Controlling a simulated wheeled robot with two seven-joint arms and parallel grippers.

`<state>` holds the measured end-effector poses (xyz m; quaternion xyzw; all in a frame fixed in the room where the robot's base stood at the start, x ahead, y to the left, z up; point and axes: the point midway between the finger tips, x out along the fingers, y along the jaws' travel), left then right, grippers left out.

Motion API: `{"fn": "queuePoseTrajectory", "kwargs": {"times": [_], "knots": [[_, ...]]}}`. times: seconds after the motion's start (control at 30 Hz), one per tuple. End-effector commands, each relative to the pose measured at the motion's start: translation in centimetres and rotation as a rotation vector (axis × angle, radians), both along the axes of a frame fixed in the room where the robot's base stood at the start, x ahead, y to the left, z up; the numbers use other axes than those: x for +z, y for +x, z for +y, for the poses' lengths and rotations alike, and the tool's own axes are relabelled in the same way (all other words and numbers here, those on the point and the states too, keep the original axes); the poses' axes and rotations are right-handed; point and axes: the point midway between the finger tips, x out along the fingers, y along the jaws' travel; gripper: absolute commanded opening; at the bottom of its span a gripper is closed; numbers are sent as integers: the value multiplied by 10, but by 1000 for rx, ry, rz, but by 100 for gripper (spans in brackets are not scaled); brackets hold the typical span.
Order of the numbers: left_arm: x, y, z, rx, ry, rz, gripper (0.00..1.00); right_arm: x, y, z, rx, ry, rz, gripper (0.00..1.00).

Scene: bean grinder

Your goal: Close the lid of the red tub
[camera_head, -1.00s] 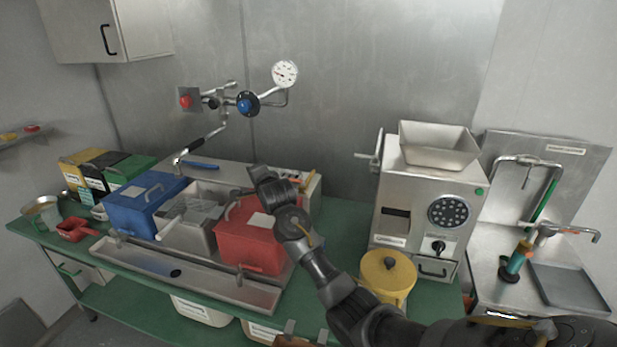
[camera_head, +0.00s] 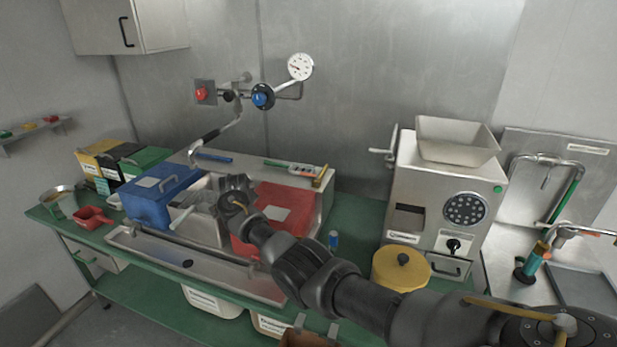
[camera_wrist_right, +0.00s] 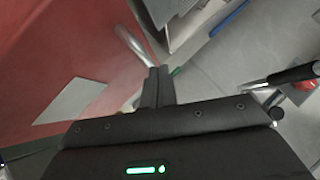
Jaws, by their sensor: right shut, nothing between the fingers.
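The red tub (camera_head: 242,246) stands on the bench right of a steel tub and the blue tub. Its red lid (camera_head: 297,203) carries a white label. My right arm covers part of the tub and lid, and I cannot tell whether the lid lies flat or tilted. My right gripper (camera_head: 222,208) is at the tub's left side, by the steel tub. In the right wrist view its fingers (camera_wrist_right: 158,78) are shut and empty, close to a metal handle (camera_wrist_right: 134,46) beside the red surface with the label (camera_wrist_right: 70,102). Whether they touch it is unclear. My left gripper is not in view.
The blue tub (camera_head: 148,207) and the steel tub (camera_head: 203,232) stand to the left. A steel trough (camera_head: 215,272) runs along the front. A yellow canister (camera_head: 400,272) and the grinder (camera_head: 425,205) stand to the right. Taps and a gauge (camera_head: 300,67) are on the wall behind.

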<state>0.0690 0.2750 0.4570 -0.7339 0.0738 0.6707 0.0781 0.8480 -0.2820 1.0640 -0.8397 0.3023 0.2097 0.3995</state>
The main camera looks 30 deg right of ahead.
Motion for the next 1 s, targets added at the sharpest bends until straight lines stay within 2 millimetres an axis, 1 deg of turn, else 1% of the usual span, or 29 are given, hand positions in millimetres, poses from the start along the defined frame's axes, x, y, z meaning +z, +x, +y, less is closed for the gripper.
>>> {"fn": "queuePoseTrajectory", "kwargs": {"times": [0.03,0.2,0.8,0.9,1.0], "knots": [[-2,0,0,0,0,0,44,-4,0,-2,-3,1,0,0],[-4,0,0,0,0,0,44,-8,0,-5,-8,1,-2,0],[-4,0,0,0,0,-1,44,-12,-1,-3,-5,3,6,0],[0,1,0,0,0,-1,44,-8,-1,-2,-4,3,6,0],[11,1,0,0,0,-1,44,2,-2,-2,-4,4,4,0]]}}
